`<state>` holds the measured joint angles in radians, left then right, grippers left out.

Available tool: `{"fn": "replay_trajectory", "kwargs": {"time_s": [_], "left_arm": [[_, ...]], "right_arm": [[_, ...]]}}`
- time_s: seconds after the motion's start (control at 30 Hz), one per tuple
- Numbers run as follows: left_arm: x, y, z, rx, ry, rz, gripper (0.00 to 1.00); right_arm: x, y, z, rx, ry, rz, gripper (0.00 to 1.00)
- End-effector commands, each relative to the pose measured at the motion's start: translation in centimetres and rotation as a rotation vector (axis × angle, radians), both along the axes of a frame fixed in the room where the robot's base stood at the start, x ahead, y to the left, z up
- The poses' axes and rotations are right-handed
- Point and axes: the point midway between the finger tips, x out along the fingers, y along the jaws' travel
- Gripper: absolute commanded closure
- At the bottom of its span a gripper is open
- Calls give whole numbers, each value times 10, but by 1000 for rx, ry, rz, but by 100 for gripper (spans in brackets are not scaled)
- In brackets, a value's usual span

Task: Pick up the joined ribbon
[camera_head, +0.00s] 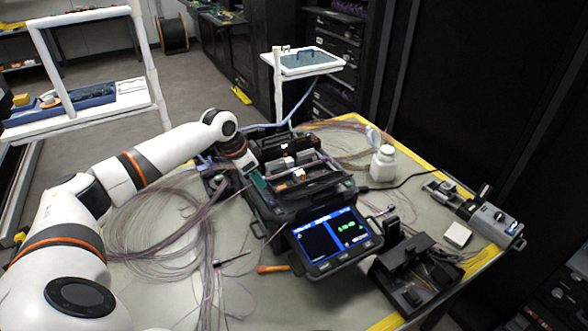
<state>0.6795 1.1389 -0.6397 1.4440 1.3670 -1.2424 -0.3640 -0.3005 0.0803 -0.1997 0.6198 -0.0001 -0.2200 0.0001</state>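The fusion splicer (318,199) stands in the middle of the table with its lit screen (332,238) facing me. My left arm reaches in from the left, and my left gripper (257,179) points down at the splicer's left side. Its fingertips are small and dark against the machine, so whether they are open, shut or holding anything is unclear. Loose thin fibre ribbon (185,228) lies in wide loops on the table left of the splicer. More fibre (350,134) is coiled behind it. A joined ribbon across the splicer cannot be made out. My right gripper is not in view.
A white bottle (383,164) stands right of the splicer. A black tool with fibres (415,272) sits at the front right, and a grey device (490,218) at the right edge. An orange-handled tool (273,268) lies in front. Dark racks (490,90) stand behind.

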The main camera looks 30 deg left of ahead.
Motion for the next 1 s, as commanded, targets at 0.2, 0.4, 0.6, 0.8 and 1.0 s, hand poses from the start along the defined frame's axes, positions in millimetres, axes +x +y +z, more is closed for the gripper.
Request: {"fn": "replay_trajectory", "kwargs": {"time_s": [0.2,0.4,0.6,0.8,1.0], "left_arm": [[0,0,0,0,0,0,89],[0,0,1,0,0,0,100],[0,0,4,0,-1,0,100],[1,0,36,0,-6,-1,100],[1,0,76,0,-6,-1,100]], "right_arm": [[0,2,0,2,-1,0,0],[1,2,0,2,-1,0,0],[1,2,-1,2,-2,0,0],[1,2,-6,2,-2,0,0],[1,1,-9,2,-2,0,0]]}}
